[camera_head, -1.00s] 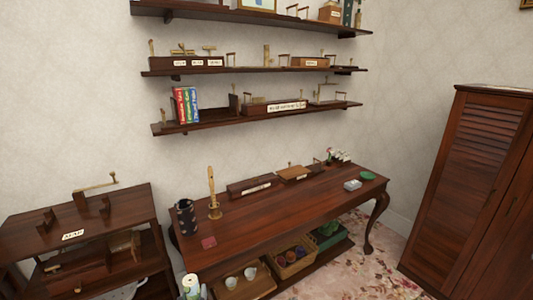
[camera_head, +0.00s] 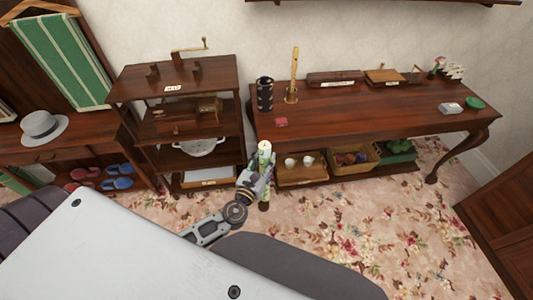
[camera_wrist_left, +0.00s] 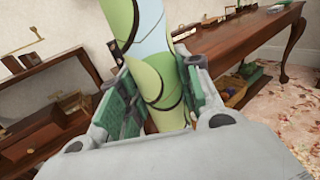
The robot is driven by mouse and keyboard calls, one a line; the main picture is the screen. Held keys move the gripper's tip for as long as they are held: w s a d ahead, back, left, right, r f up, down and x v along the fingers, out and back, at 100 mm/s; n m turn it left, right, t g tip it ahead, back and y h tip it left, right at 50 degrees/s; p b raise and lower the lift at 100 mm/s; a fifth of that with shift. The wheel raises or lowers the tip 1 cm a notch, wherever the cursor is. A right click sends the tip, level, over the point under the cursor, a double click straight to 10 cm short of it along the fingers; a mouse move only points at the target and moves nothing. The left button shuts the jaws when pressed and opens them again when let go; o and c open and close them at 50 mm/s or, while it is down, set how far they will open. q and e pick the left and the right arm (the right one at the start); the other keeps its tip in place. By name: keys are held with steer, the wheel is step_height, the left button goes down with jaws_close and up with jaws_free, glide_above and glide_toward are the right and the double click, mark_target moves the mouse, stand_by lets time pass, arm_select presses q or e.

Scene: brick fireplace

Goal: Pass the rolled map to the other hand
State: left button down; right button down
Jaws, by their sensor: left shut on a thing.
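The rolled map (camera_head: 265,152) is a slim upright tube in green, pale blue and cream. My left gripper (camera_head: 261,172) is shut around it, in front of the gap between the small shelf unit and the long table. The map's top end rises above the fingers and a short lower end shows below them. In the left wrist view the map (camera_wrist_left: 152,60) stands between the two green-padded fingers (camera_wrist_left: 158,105), tilted slightly to the left. My right gripper is not in view.
The long wooden table (camera_head: 375,105) holds a dark patterned cup (camera_head: 265,94), a brass candlestick-like piece (camera_head: 293,80) and small boxes. A shelf unit (camera_head: 175,78) stands left of it. Flowered carpet (camera_head: 340,215) is open in front. A louvred cabinet (camera_head: 500,225) stands at right.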

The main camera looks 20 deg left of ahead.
arm_select(q)
steer(key=w+d+r+m+h, duration=0.2)
steer(key=w+d+r+h, duration=0.1)
steer(key=d+r, duration=1.4)
step_height(320, 180, up, 4)
steer(key=shift+w+d, duration=0.25)
steer(key=shift+d, duration=0.1)
stand_by(0.5)
